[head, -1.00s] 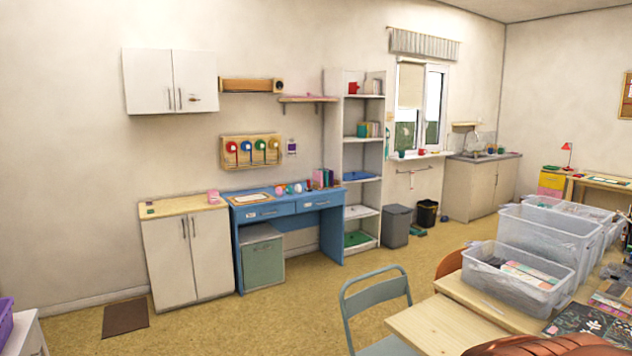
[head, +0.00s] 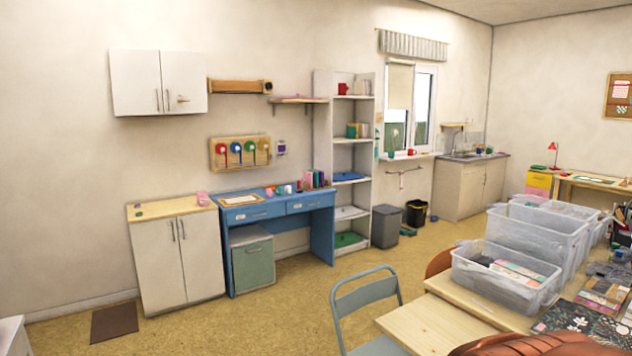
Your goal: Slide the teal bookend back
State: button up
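A small teal block-like thing (head: 352,131), which looks like the bookend, stands on an upper shelf of the tall white shelf unit (head: 323,165). It is at the left end of a short row of books (head: 363,130) on that shelf. It is too small to tell whether it touches the books or how far it stands from the shelf's front edge. My gripper is not in view.
A blue desk (head: 275,211) and a white cabinet (head: 165,262) stand left of the shelf unit; grey (head: 385,227) and black (head: 416,213) bins stand right. A grey-blue chair (head: 366,297) and table with clear boxes (head: 505,277) fill the near right. Floor before the desk is clear.

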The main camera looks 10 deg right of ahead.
aim_at(350, 130)
jog(key=u, duration=0.5)
jog(key=i, duration=5.2)
jog(key=z, duration=2.1)
jog(key=i, duration=0.55)
jog(key=z, duration=0.1)
